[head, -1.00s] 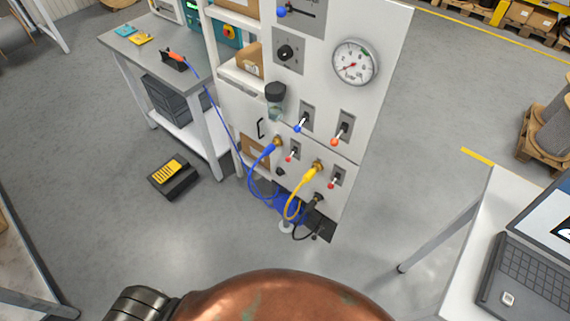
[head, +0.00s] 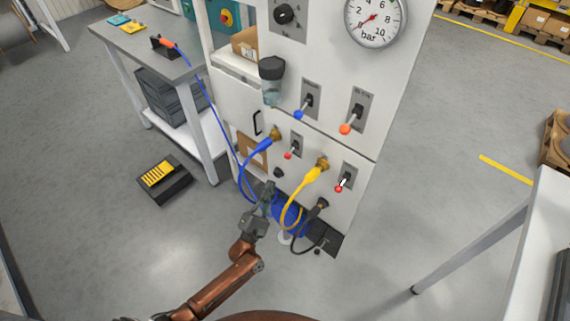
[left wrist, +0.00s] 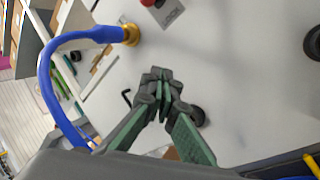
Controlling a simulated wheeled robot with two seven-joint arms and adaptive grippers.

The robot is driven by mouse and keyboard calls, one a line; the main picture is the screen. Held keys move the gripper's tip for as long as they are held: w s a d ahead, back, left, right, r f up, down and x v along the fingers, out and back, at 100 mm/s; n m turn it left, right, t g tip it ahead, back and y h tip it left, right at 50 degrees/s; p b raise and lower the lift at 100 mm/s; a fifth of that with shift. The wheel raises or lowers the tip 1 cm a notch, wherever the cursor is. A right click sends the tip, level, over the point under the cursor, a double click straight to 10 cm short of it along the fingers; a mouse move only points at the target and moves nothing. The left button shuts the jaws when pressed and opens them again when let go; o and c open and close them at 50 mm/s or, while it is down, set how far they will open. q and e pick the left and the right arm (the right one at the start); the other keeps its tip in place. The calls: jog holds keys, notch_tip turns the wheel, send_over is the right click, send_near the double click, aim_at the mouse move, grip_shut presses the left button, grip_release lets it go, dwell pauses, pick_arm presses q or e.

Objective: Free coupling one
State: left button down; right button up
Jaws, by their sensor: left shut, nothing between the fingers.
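The white panel (head: 365,150) carries two brass couplings. The left brass coupling (head: 275,133) has the blue hose (head: 252,152) plugged in; it also shows in the left wrist view (left wrist: 131,34). The right brass coupling (head: 322,163) has the yellow hose (head: 300,188) plugged in. A small red-tipped lever sits beside each: one at left (head: 290,153), one at right (head: 340,187). My left gripper (head: 269,186) is below the blue hose's coupling, close to the panel and apart from the coupling. Its fingers (left wrist: 160,76) are shut and empty. My right gripper is out of view.
A pressure gauge (head: 375,17), a blue-tipped lever (head: 300,112) and an orange-tipped lever (head: 348,126) are higher on the panel. A black hose (head: 301,240) hangs low. A workbench (head: 180,58) stands left, a white table (head: 540,230) right. Floor in front is open.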

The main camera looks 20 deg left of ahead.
aim_at(288, 156)
pick_arm(q)
notch_tip(288, 156, up, 3)
jog(key=n+t+y, duration=0.1)
jog(key=n, duration=0.1)
jog(key=shift+d+r+n, duration=0.1)
jog(key=shift+r+n, duration=0.05)
jog(key=shift+n, duration=0.25)
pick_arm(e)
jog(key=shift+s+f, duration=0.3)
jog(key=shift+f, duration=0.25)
pick_arm(q)
jog(key=shift+w, duration=0.1)
jog(key=x, duration=1)
jog(key=shift+b, duration=0.3)
jog(key=s+d, duration=0.1)
jog(key=s+d+r+p, duration=0.1)
jog(key=shift+s+d+r, duration=0.25)
jog(key=shift+s+d, duration=0.05)
jog(key=shift+s, duration=0.1)
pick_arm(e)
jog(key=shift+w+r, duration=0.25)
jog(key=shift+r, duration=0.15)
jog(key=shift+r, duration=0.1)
